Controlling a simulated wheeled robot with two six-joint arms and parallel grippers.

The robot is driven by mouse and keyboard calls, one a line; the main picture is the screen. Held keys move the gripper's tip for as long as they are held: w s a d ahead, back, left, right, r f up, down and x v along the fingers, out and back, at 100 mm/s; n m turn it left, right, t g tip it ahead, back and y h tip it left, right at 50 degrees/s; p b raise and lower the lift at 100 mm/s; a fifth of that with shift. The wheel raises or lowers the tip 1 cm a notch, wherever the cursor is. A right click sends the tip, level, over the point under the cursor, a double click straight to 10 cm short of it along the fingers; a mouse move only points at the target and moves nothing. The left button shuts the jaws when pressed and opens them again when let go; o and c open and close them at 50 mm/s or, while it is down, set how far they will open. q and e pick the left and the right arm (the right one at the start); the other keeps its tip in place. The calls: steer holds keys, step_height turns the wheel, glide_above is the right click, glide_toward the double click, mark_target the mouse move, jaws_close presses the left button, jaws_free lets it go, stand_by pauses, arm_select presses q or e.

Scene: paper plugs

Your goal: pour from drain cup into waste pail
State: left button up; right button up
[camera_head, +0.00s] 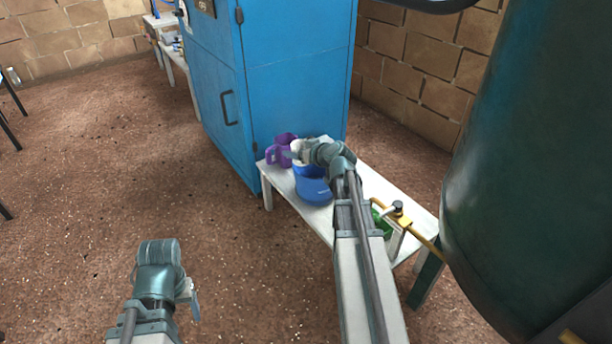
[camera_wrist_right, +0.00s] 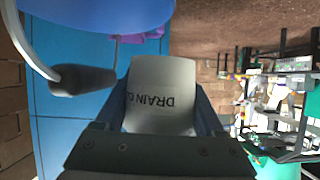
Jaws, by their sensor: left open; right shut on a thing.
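The white drain cup (camera_wrist_right: 160,85), with dark "DRAIN" lettering upside down in the right wrist view, sits between the jaws of my right gripper (camera_wrist_right: 165,110). In the head view the cup (camera_head: 297,149) is a small pale shape at the end of my right arm, just above and beside the blue pail (camera_head: 313,190). The pail, which I take as the waste pail, stands on the white bench; its rim is partly hidden by my gripper. It also shows in the wrist view (camera_wrist_right: 100,12). I see no liquid. My left gripper (camera_head: 189,298) is open and empty over the floor.
A purple jug (camera_head: 279,152) stands behind the pail on the white bench (camera_head: 376,187). A green object (camera_head: 380,224) and a brass pipe with a tap (camera_head: 405,218) are at its right. A blue cabinet (camera_head: 285,85) rises behind; a large dark green tank (camera_head: 540,160) fills the right.

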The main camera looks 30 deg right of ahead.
steer(key=shift+f+b, duration=0.2)
steer(key=shift+b, duration=0.2)
steer(key=shift+r, duration=0.2)
steer(key=shift+r+p, duration=2)
steer(key=shift+p, duration=0.1)
